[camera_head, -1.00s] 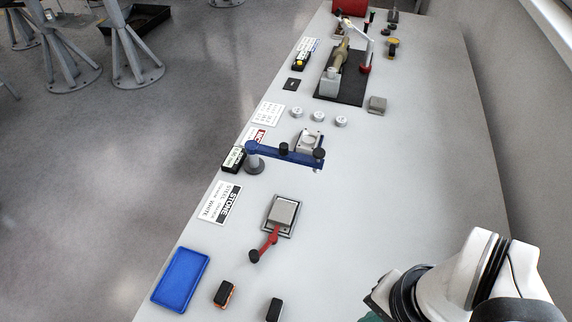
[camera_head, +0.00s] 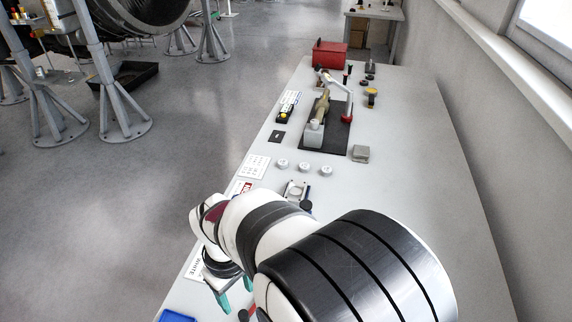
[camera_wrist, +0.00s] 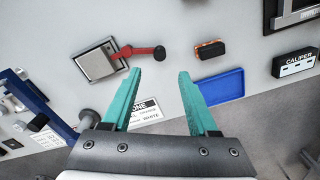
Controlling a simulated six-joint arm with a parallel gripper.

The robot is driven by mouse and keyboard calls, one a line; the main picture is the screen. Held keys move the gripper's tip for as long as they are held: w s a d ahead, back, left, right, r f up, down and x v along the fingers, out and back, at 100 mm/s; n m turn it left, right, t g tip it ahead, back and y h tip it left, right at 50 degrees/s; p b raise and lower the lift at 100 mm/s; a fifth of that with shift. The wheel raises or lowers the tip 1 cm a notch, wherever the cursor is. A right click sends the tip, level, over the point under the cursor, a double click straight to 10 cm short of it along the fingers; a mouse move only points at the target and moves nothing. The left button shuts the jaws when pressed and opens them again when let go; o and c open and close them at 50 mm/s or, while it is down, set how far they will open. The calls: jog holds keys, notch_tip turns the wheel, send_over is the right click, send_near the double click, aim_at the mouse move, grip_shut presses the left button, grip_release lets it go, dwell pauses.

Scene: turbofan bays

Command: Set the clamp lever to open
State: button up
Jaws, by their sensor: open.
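The red lever (camera_wrist: 138,52) with a black knob (camera_wrist: 160,53) at its end extends from a square metal clamp plate (camera_wrist: 98,62) in the wrist view. The lever points right, away from the plate. In the head view only a bit of the red lever (camera_head: 252,313) shows; my arm hides the plate. My gripper (camera_wrist: 160,76) is open and empty. Its teal fingers lie on either side of the knob's line in the wrist view, with the knob just beyond the tips. I cannot tell the height gap. My gripper (camera_head: 235,291) also shows in the head view.
A blue tray (camera_wrist: 222,86) and a black-and-orange block (camera_wrist: 210,49) lie right of the lever. A blue arm fixture (camera_wrist: 42,105) stands at left. Farther along the bench are round white knobs (camera_head: 304,167) and a red box (camera_head: 331,54). The bench's right side is clear.

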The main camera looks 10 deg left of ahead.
aim_at(243, 314)
notch_tip(243, 314, down, 10)
jog(key=shift+r, duration=0.25)
jog(key=shift+c, duration=0.3)
grip_shut()
jog(key=shift+r, duration=0.1)
dwell(0.9)
